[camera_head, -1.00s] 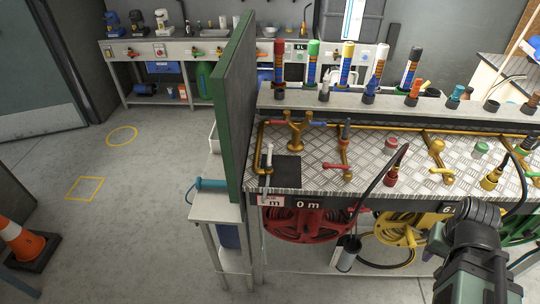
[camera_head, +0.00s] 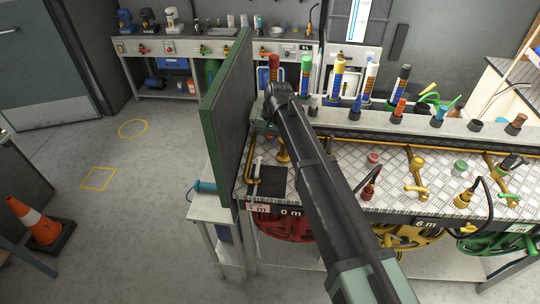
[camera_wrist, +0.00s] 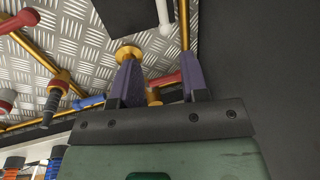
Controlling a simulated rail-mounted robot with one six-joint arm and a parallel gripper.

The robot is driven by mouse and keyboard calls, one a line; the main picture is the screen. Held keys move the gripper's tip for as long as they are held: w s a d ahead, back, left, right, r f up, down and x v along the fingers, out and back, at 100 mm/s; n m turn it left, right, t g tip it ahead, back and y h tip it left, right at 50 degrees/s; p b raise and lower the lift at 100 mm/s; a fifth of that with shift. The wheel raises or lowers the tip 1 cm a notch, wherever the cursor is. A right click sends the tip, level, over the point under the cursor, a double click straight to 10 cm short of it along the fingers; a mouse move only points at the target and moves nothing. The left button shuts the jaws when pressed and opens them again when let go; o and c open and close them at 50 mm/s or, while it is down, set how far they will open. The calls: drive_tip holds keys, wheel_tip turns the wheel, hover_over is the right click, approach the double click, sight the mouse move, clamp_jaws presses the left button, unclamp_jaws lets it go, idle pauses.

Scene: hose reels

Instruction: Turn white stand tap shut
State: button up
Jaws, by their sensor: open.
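The white stand tap's white lever (camera_head: 257,166) stands by a brass pipe at the bench's left end, next to a dark mat. In the wrist view the white lever (camera_wrist: 165,14) shows at the top edge, beyond my fingertips and not between them. My gripper (camera_wrist: 158,62) is open, with a finger on each side of a brass fitting with a red part (camera_wrist: 162,80). A round brass piece (camera_wrist: 128,53) shows at the left fingertip; I cannot tell if they touch. In the head view my arm hides the gripper.
A tall green-edged board (camera_head: 222,110) stands close beside the tap, on the left. The dark mat (camera_head: 270,183) lies in front. Red-handled and blue-handled fittings (camera_wrist: 90,102) lie left in the wrist view. Hose reels (camera_head: 285,226) hang below the bench.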

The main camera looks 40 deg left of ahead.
sight(259, 163)
drive_tip(key=b+x, duration=1.1)
drive_tip(key=shift+s+a+f, duration=0.1)
drive_tip(key=shift+s, duration=0.2)
drive_tip(key=shift+c, duration=0.5)
clamp_jaws()
